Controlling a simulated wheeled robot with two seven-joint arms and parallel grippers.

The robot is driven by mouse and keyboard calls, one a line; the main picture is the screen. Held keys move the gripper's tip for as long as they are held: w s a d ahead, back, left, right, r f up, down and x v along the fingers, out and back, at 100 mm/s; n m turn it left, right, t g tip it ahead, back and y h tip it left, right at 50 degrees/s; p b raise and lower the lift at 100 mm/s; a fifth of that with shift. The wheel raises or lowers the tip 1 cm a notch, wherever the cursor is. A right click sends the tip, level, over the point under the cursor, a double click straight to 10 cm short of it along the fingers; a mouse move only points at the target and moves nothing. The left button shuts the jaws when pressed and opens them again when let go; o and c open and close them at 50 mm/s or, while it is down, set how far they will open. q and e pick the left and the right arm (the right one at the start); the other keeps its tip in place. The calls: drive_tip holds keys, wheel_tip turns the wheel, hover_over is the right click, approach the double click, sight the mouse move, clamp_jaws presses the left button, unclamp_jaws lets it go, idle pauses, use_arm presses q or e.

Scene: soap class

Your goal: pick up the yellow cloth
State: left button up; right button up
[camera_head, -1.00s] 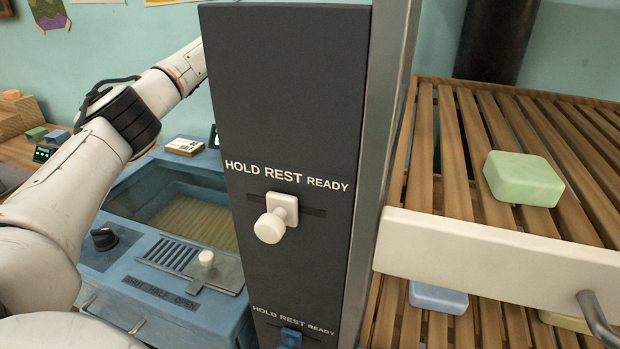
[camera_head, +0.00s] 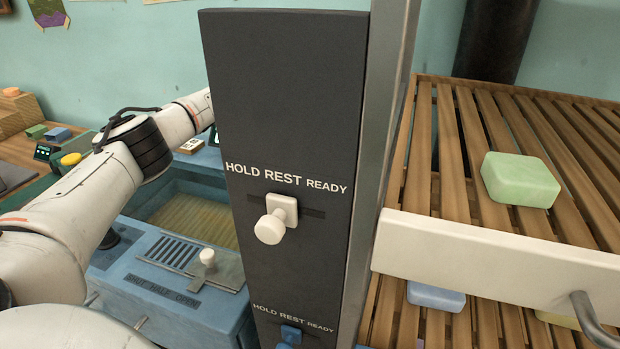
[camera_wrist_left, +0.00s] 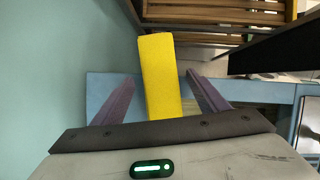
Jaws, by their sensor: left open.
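The yellow cloth (camera_wrist_left: 160,62) shows in the left wrist view as a flat, upright-looking yellow strip. My left gripper (camera_wrist_left: 158,84) is open, with one purple-grey finger on each side of the strip and a visible gap on both sides. I cannot tell whether the cloth lies fully between the fingers in depth. In the head view my left arm reaches behind the dark panel (camera_head: 285,110), which hides the left gripper and the cloth. My right gripper is not in view.
A blue basin unit (camera_head: 165,310) stands left of the panel. A slatted wooden rack (camera_head: 450,170) with a white front rail (camera_head: 490,250) and a green soap (camera_head: 520,180) stands to the right. A white knob (camera_head: 270,228) sticks out of the panel.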

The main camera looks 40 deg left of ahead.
use_arm(q)
drive_tip(key=c, duration=1.1)
drive_tip(key=shift+c, duration=0.2)
